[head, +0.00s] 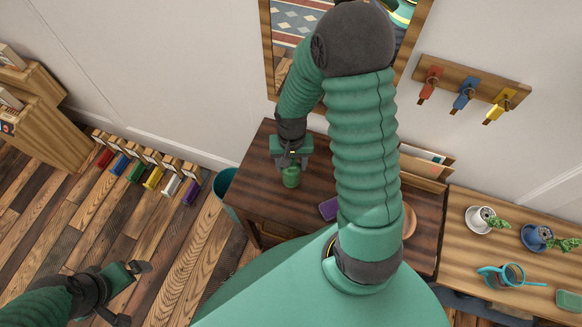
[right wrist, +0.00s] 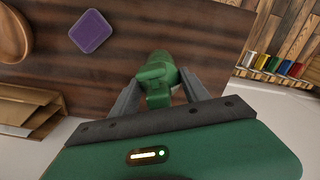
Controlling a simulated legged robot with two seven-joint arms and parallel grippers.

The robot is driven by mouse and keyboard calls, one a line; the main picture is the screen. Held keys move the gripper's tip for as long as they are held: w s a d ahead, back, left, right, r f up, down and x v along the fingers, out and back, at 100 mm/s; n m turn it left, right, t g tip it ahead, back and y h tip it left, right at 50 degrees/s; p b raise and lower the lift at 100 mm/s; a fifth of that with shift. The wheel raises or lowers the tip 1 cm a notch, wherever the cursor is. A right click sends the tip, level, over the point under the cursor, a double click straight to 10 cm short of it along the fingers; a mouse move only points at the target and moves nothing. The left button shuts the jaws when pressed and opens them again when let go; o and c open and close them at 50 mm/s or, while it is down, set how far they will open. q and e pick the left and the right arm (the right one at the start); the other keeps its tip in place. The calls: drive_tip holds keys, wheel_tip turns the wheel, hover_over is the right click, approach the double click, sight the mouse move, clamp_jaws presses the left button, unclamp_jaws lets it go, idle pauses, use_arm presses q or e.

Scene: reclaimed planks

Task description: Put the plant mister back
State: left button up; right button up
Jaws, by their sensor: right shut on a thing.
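The green plant mister (head: 291,177) is over the dark wooden desk (head: 262,160), near its left end. My right gripper (head: 291,160) is shut on its upper part from above. The right wrist view shows the mister (right wrist: 157,72) between the two fingers, with the desk behind it. I cannot tell whether its base touches the desk. My left gripper (head: 132,292) is open and empty over the floor at the lower left.
A purple square (head: 328,208) and a letter holder (head: 425,166) are on the desk. A lighter bench (head: 459,240) at the right holds two potted plants (head: 480,219) (head: 536,237), a teal watering can (head: 510,276) and a teal tray (head: 569,300). A teal bin (head: 225,185) stands left of the desk.

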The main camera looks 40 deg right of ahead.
drive_tip(key=f+b, duration=0.2)
drive_tip(key=w+d+f+b, duration=0.1)
drive_tip(key=f+b, duration=0.1)
drive_tip(key=shift+f, duration=0.1)
drive_tip(key=shift+r, duration=0.25)
clamp_jaws()
drive_tip(key=shift+f, duration=0.15)
drive_tip(key=o, duration=1.6)
unclamp_jaws()
wheel_tip(320, 180, up, 12)
drive_tip(key=shift+f+p, duration=0.1)
drive_tip(key=shift+p, duration=0.45)
drive_tip(key=shift+s+a+f+n+t, duration=0.1)
drive_tip(key=shift+s+a+n+t, duration=0.35)
drive_tip(key=shift+a+n, duration=1.2)
drive_tip(key=shift+s+a+n+t, duration=0.4)
drive_tip(key=shift+a+n, duration=0.6)
drive_tip(key=shift+a, duration=1.3)
drive_tip(key=shift+s+a+f+n+t, duration=0.1)
drive_tip(key=shift+s+a+n+t, duration=0.3)
drive_tip(key=shift+a+n, duration=1.25)
